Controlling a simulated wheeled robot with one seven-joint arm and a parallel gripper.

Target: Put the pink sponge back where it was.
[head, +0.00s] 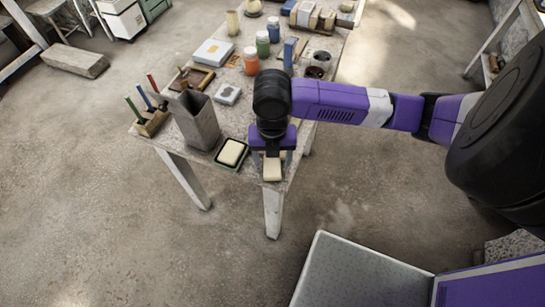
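My gripper (272,157) points down over the front corner of the worktable (200,148). A pale cream block (272,171) shows directly below it, between or just under the fingers. Whether the fingers touch the block, and whether it rests on the table, I cannot tell. A second pale block (231,151) lies in a dark shallow tray (219,162) just left of my gripper. Nothing in view is plainly pink, so I cannot tell which block, if either, is the sponge. My arm hides part of the table behind the gripper.
A tall grey box (196,122) stands left of the tray, beside a wooden rack (152,124) of coloured tools. Several jars, including an orange one (251,61), and a blue block (290,52) stand further back. Open floor (130,240) lies in front.

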